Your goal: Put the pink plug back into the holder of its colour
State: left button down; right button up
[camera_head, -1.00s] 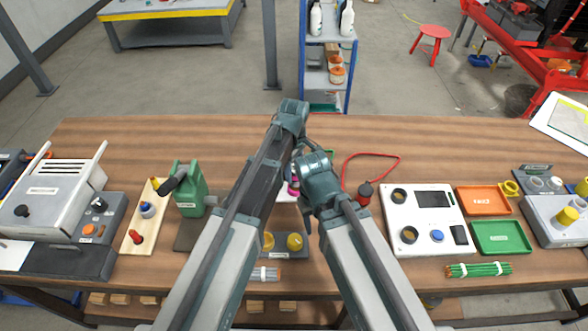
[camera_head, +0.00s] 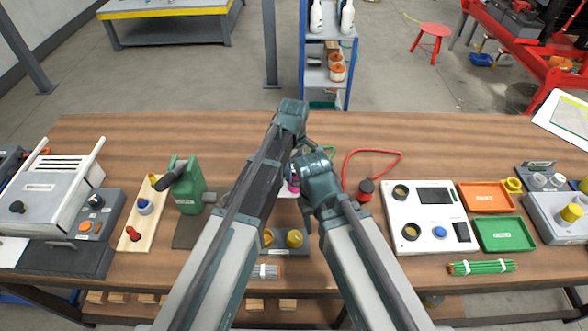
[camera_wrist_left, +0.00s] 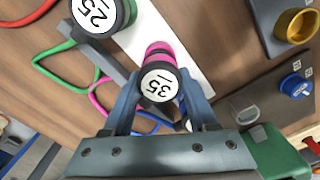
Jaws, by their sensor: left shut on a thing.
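The pink plug (camera_wrist_left: 158,85) has a black cap marked 35. In the left wrist view it sits between the fingers of my left gripper (camera_wrist_left: 160,108), which is shut on it. A pink collar (camera_wrist_left: 160,49) shows just beyond the cap, over a white strip (camera_wrist_left: 178,40). I cannot tell whether this collar is part of the plug or of a holder. In the head view a bit of pink (camera_head: 293,187) shows between my arms, which hide most of the white strip and the left gripper. My right gripper cannot be made out.
A green-ringed plug (camera_wrist_left: 100,12) marked 25 is close beside. A red-cabled plug (camera_head: 365,190) stands right of my arms. A green device (camera_head: 188,188) stands to the left. Yellow cups (camera_head: 295,238) sit in front, and a white panel (camera_head: 425,215) lies right. The back of the table is clear.

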pick_arm(q)
jog(key=shift+f+b, duration=0.5)
jog(key=shift+f, duration=0.05)
pick_arm(e)
jog(key=shift+f, duration=0.55)
pick_arm(q)
jog(key=shift+c, duration=0.6)
grip_release()
jog(key=shift+r, duration=0.1)
pick_arm(e)
jog(key=shift+r, duration=0.1)
pick_arm(q)
notch_tip(320, 180, up, 14)
jog(key=p, duration=1.4)
pick_arm(e)
notch_tip(320, 180, up, 14)
pick_arm(q)
jog(key=shift+f, duration=0.2)
pick_arm(e)
jog(key=shift+f, duration=0.2)
